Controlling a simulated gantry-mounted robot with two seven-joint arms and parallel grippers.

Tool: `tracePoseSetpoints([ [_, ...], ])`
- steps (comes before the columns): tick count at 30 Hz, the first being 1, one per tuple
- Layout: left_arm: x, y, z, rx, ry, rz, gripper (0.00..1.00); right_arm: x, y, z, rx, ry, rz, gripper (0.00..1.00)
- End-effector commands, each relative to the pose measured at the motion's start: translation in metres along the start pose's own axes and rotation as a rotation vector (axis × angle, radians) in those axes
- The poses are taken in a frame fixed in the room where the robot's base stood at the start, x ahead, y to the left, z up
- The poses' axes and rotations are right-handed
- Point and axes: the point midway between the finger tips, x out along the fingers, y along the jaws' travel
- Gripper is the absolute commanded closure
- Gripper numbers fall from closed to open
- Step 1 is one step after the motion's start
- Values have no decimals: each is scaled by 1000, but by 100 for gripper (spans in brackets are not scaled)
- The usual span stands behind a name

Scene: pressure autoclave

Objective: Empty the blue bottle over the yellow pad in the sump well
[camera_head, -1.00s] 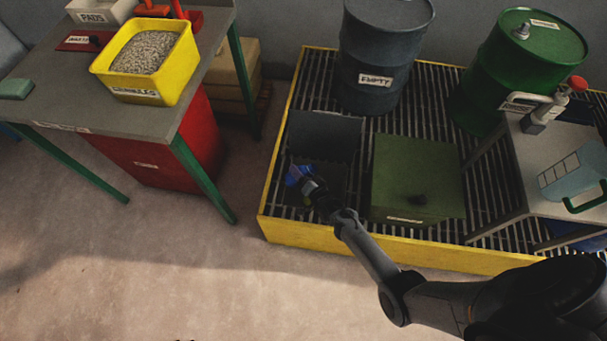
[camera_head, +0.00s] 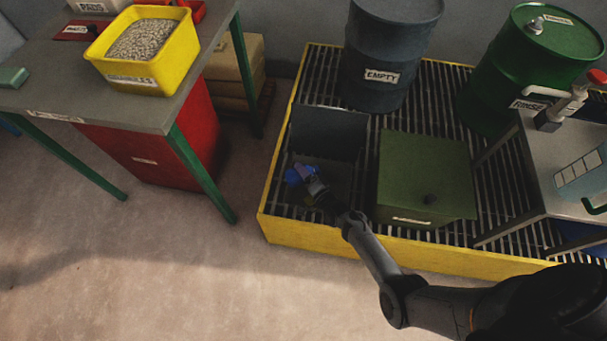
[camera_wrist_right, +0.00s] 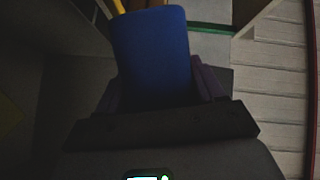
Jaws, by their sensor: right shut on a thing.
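The blue bottle (camera_head: 294,177) is in my right gripper (camera_head: 311,180), over the open sump well (camera_head: 318,160) in the yellow-edged grating. The right wrist view shows the blue bottle (camera_wrist_right: 154,55) large, between the two purplish fingers of the right gripper (camera_wrist_right: 158,85), one on each side. The bottle's mouth cannot be made out, nor any liquid. A dull yellow-green patch (camera_head: 309,201) shows low in the well beside the gripper; it may be the yellow pad, mostly hidden by the gripper and shadow. My left gripper is not in view.
A green box-like lid (camera_head: 424,170) sits right of the well. A grey drum (camera_head: 385,50) marked EMPTY and a green drum (camera_head: 520,75) stand behind. A bench (camera_head: 540,165) is at right. A table with a yellow granules tub (camera_head: 135,78) is at left.

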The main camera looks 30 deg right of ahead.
Motion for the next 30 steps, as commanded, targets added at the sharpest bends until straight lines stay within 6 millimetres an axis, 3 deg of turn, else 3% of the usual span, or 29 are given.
tracePoseSetpoints([
  [16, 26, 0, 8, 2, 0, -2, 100, 0, 11, 0, 218, 0, -91, 66],
  [30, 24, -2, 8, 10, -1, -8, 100, 0, 9, -1, 240, -1, -102, 66],
])
